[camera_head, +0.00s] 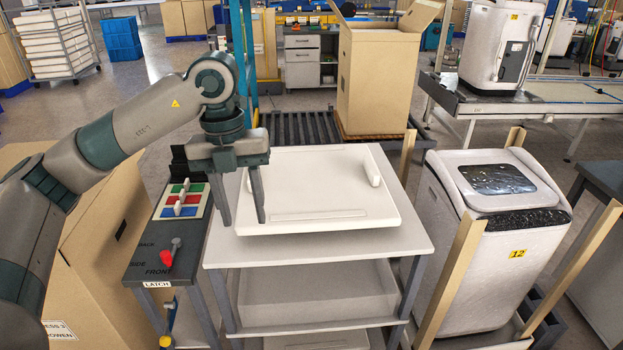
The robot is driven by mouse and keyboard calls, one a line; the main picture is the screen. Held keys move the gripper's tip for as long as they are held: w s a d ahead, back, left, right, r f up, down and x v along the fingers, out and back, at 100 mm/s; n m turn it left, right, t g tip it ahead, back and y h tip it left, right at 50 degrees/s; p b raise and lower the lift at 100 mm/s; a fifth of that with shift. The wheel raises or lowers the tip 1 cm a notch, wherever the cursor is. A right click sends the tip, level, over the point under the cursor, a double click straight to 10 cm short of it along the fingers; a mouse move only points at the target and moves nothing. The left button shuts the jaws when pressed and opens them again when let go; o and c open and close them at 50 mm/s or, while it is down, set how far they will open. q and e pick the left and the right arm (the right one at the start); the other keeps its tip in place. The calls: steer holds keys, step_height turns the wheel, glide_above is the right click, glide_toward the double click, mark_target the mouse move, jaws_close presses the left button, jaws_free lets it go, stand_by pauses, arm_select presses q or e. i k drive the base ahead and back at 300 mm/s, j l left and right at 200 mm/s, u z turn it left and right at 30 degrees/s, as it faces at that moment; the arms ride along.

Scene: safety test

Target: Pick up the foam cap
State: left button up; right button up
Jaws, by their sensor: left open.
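The foam cap (322,199) is a white, shallow, roughly square piece with a raised rim. It lies flat on the white top of a shelf cart (400,241), in the middle of the head view. My left gripper (242,212) is open and points down at the cap's left edge. In the picture one finger is left of that edge and the other is in front of the cap's left part. I cannot tell whether either finger touches the cap. My right gripper is not in view.
A white washing machine (493,240) stands among wooden posts at right. A tall open carton (378,80) stands behind. A large carton (95,265) is at left.

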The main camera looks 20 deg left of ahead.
mark_target(321, 188)
steer(key=i+j, duration=0.35)
steer(key=i, duration=0.2)
steer(key=i+j, duration=0.35)
steer(key=i, duration=0.25)
